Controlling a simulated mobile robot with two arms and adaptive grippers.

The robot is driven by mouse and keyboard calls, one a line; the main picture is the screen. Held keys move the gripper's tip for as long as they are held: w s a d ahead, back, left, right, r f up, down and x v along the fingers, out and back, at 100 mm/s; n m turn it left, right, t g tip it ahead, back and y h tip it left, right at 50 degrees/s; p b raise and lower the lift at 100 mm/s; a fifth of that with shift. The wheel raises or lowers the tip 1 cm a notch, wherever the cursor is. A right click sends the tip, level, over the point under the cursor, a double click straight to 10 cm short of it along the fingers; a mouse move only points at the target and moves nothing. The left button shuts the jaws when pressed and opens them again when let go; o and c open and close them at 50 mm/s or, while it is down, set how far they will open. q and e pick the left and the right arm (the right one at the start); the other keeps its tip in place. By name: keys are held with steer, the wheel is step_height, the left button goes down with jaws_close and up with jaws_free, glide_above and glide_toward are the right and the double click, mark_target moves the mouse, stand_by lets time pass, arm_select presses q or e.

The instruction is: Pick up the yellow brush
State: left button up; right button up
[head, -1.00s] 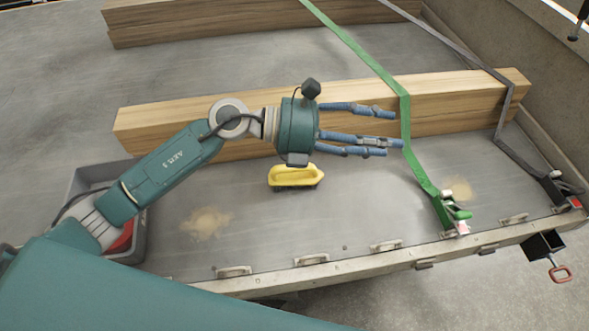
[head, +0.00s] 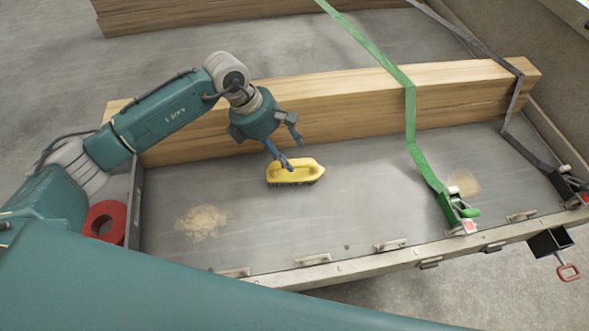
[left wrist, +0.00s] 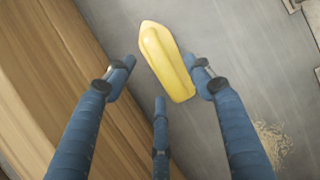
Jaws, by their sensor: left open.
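The yellow brush (head: 295,172) lies bristles down on the grey trailer bed, in front of the long wooden beam. Its yellow top also shows in the left wrist view (left wrist: 167,62). My left gripper (head: 288,152) is open and empty, pointing down just above and behind the brush. In the left wrist view its blue fingers (left wrist: 162,80) spread around the brush's outline, with one finger on each side and a third below its near end. I cannot tell whether any finger touches it. My right gripper is not in view.
The wooden beam (head: 340,105) runs close behind the brush. A green strap (head: 411,120) crosses it to a ratchet on the right. The metal edge rail (head: 350,258) runs in front. Bare bed lies right of the brush.

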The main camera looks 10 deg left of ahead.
arm_select(q)
steer(key=p, duration=0.1)
glide_above(296, 171)
steer(key=a, duration=0.1)
step_height(296, 171, down, 4)
steer(key=shift+f, duration=0.15)
jaws_close()
